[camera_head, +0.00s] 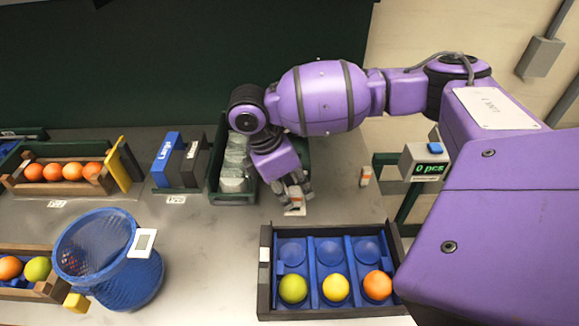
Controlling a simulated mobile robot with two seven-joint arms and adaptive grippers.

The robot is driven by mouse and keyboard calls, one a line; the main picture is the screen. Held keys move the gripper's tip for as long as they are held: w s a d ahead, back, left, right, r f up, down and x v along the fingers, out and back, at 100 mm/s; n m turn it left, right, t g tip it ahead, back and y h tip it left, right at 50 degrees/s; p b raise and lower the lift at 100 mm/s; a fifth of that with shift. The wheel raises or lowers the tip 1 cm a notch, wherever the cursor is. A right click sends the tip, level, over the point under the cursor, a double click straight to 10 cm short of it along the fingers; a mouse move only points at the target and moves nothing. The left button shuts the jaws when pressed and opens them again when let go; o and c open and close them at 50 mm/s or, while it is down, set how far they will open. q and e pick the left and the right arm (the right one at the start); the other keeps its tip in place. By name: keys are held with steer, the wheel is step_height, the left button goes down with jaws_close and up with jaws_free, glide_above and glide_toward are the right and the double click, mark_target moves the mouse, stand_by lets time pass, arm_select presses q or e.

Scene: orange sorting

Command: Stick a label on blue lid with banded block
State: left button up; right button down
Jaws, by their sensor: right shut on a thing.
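My right gripper (295,198) points down just above the table in the middle of the camera_head view. It is shut on a small white piece (295,210) with a faint orange mark; the fingers hide most of it, so I cannot tell if it is a label or a block. A small white block with an orange band (365,176) stands on the table to the right, apart from the gripper. A blue panel with white lettering (166,158), possibly the blue lid, stands upright beside a dark one in a holder at left. My left gripper is not in view.
A dark tray with blue cups (265,285) holds fruit in front. A blue mesh basket (130,290) and wooden crates of fruit (75,190) stand left. A green bin (216,170) is behind the gripper. A counter display (424,168) stands right.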

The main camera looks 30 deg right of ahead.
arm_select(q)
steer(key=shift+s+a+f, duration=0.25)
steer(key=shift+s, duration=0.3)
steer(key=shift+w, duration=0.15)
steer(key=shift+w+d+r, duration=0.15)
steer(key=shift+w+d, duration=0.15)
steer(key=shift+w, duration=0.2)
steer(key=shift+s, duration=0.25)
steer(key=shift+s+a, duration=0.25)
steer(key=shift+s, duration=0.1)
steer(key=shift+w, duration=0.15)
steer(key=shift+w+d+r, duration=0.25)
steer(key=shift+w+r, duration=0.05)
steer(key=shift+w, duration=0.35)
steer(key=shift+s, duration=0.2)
